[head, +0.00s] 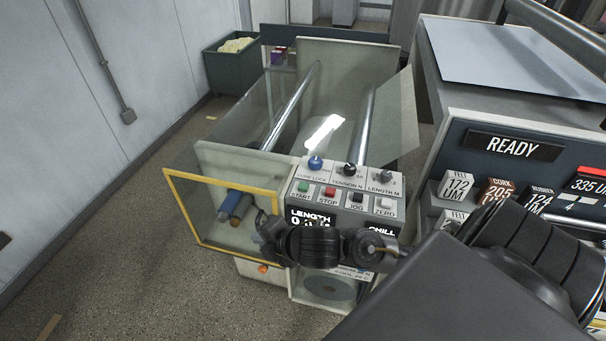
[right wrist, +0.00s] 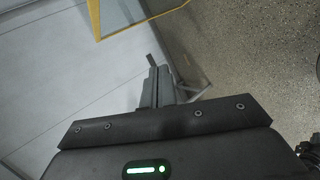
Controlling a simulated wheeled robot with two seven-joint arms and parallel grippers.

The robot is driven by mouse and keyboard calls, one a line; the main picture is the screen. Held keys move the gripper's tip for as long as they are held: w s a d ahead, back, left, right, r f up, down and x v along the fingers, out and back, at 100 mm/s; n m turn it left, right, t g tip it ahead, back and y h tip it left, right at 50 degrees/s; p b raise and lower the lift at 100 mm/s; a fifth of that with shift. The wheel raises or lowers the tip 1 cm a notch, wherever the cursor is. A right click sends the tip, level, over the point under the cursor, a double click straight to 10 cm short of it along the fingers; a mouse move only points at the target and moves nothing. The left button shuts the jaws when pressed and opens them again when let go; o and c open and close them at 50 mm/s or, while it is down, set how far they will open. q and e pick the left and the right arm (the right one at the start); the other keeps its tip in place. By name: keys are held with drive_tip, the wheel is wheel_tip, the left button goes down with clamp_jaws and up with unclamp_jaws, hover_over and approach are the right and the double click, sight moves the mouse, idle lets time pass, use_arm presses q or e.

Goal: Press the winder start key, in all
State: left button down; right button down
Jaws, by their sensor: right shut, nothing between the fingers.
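The winder's control panel (head: 344,180) stands in the middle of the head view. Its green start key (head: 303,187) sits at the left of the key row, labelled START. My right arm crosses in front of the panel's lower face, and my right gripper (head: 264,227) is left of the panel, below and left of the start key, apart from it. In the right wrist view the right gripper's fingers (right wrist: 158,88) are together and empty, over the pale wall and floor. The start key does not show there. My left gripper is in neither view.
A red stop key (head: 329,192), a jog key (head: 357,197) and a zero key (head: 385,203) sit beside the start key, with knobs above. A yellow-framed clear guard (head: 222,180) stands left of the panel. The LENGTH display (head: 310,219) is partly covered by my arm.

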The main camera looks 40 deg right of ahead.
drive_tip(key=w+d+r+n+y, duration=0.2)
drive_tip(key=w+r+n, duration=0.35)
drive_tip(key=n, duration=0.65)
wheel_tip(320, 180, up, 7)
drive_tip(key=n+g+h, duration=0.2)
drive_tip(key=n, duration=1.4)
hover_over(307, 187)
drive_tip(key=shift+f, duration=0.15)
drive_tip(key=shift+d, duration=0.1)
wheel_tip(307, 187, down, 8)
drive_tip(key=b, duration=0.6)
drive_tip(key=shift+f+b, duration=0.45)
drive_tip(key=shift+b, duration=0.1)
